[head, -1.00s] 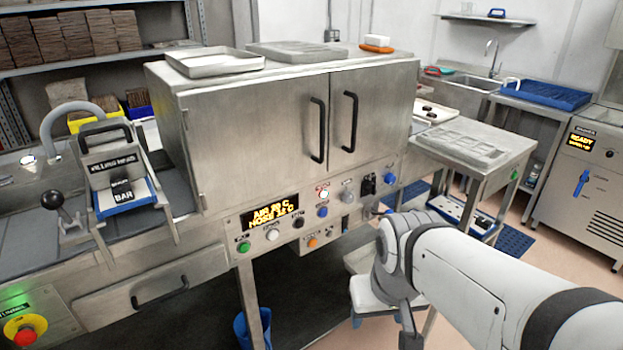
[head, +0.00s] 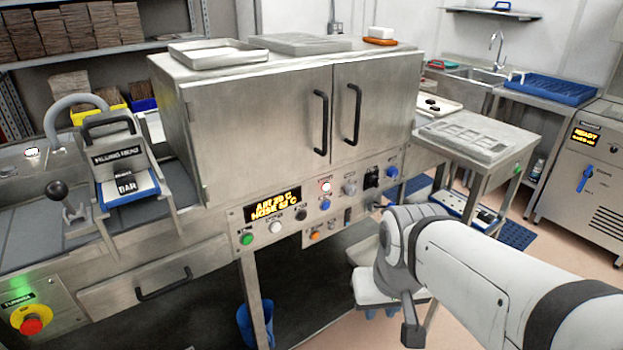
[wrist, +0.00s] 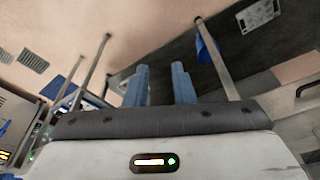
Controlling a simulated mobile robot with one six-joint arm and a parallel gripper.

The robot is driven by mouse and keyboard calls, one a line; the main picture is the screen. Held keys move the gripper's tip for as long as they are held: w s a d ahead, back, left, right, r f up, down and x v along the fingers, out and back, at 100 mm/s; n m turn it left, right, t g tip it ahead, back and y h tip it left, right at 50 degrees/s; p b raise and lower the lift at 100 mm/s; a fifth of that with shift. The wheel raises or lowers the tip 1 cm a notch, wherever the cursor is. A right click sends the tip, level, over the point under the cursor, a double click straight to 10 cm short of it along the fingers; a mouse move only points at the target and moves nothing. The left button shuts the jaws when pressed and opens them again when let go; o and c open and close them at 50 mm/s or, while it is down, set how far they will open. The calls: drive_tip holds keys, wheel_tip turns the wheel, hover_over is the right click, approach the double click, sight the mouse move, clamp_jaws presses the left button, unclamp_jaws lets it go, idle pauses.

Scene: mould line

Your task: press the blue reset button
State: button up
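The steel cabinet's control panel (head: 290,236) carries two blue round controls. One blue button (head: 325,205) sits mid-panel, below a red-ringed lamp (head: 325,185); another blue control (head: 392,172) is at the panel's right end. Their labels are too small to read, so I cannot tell which is reset. My gripper (head: 383,313) hangs below and right of the panel, partly hidden by my arm, clear of the buttons. In the wrist view its two blue fingers (wrist: 158,72) stand apart with nothing between them. No blue button shows there.
Other panel controls include a green button (head: 246,239), an orange button (head: 315,235) and a black switch (head: 371,177). A red emergency stop (head: 31,326) is at lower left. A blue bin (head: 254,325) stands under the cabinet. A side table (head: 470,140) is on the right.

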clamp_jaws()
idle(1.1)
